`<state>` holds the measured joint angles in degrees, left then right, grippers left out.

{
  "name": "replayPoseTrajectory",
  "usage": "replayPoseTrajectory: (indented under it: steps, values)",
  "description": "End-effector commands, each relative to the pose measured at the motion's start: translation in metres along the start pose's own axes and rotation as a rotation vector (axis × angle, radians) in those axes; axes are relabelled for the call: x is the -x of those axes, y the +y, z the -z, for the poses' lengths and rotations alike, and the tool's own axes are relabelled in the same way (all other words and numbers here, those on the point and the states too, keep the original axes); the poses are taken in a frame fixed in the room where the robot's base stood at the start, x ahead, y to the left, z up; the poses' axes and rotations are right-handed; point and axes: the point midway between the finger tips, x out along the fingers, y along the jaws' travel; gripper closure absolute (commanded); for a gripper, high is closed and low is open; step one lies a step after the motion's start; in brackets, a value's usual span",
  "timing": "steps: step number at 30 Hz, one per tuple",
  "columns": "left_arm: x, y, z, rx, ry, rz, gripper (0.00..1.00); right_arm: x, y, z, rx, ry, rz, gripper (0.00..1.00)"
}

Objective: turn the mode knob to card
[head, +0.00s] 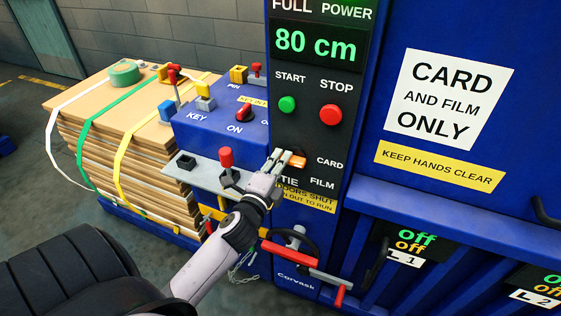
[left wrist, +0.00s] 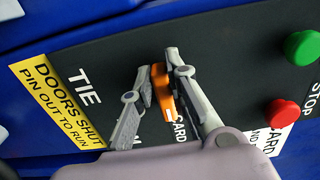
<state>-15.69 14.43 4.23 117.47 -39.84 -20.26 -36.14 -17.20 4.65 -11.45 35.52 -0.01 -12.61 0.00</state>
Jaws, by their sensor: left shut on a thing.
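The orange mode knob (head: 297,161) sits on the dark control panel (head: 320,120), left of the CARD label (head: 330,163) and above the FILM and TIE labels. My left gripper (head: 284,157) is at the knob in the head view. In the left wrist view the gripper (left wrist: 165,75) has its fingers on either side of the orange knob (left wrist: 163,90), shut on it. The fingers hide part of the labels around the knob. My right gripper does not show.
A green START button (head: 287,104) and a red STOP button (head: 330,114) are above the knob. A red-topped lever (head: 226,158) stands to the left on a metal shelf. A red handle (head: 305,259) juts out below. Strapped cardboard (head: 120,165) is stacked at left.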

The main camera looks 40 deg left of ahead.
Motion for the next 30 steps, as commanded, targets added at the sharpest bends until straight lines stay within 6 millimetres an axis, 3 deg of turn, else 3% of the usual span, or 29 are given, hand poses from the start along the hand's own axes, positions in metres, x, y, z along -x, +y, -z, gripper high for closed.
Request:
replayPoseTrajectory:
  steps: [12, 13, 21, 30]
  values:
    - [0.0001, 0.0015, -0.0002, 0.011, -0.001, -0.003, 1.0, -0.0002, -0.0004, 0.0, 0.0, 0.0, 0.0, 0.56]
    - [0.0001, 0.0015, -0.0002, 0.011, -0.001, -0.003, 0.84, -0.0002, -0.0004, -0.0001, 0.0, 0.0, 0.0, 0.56]
    - [0.0001, 0.001, -0.0001, 0.01, -0.001, -0.002, 0.66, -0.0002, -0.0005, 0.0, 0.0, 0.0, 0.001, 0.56]
    - [0.0005, 0.0006, 0.0, 0.009, 0.0, -0.001, 0.65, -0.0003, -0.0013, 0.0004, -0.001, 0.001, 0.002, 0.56]
